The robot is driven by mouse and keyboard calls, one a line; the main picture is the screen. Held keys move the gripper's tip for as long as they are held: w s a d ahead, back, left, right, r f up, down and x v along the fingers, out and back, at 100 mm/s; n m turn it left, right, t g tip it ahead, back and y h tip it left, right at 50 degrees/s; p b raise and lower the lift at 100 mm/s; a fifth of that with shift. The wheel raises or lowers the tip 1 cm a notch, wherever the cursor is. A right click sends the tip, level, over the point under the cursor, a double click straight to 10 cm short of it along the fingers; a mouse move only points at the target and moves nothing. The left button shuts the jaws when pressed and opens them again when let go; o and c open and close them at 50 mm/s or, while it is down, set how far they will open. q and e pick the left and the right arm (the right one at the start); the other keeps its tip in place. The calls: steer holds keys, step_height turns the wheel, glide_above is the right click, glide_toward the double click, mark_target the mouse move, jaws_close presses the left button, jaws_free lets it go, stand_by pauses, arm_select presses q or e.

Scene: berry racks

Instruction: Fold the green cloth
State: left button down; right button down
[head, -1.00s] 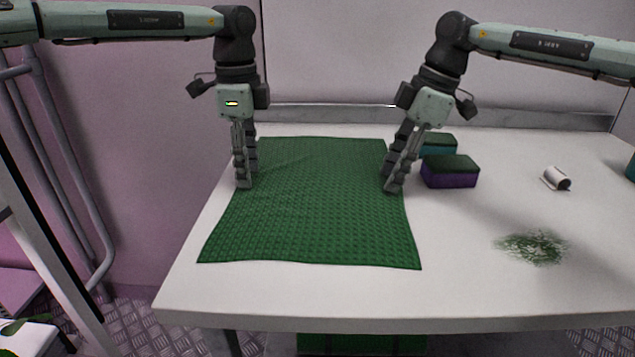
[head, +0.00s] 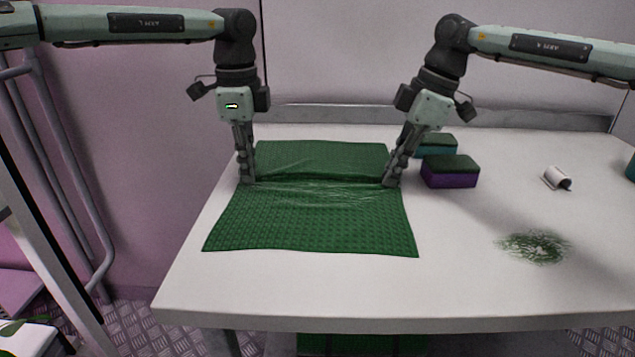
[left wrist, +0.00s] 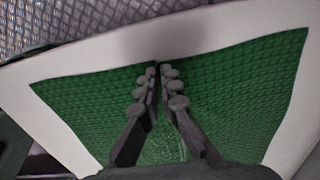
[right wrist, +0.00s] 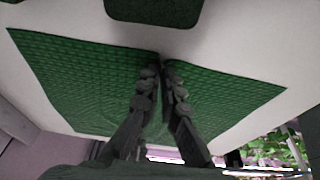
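The green cloth (head: 310,222) lies on the white table, with a raised crease across its middle between my two grippers. It fills much of the left wrist view (left wrist: 235,90) and the right wrist view (right wrist: 90,85). My left gripper (head: 247,182) is shut on the cloth's left edge at the crease. My right gripper (head: 391,184) is shut on the cloth's right edge at the crease. In both wrist views the fingertips are close together with cloth gathered at them. The cloth right between the fingertips is hidden.
A purple sponge (head: 450,172) with a dark green top stands right of my right gripper, with a teal one (head: 437,144) behind it. A small white roll (head: 556,179) and a patch of green bits (head: 536,246) lie further right. The table's front strip (head: 330,295) is clear.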

arm_select(q)
steer(key=shift+r, duration=0.1)
stand_by(0.7)
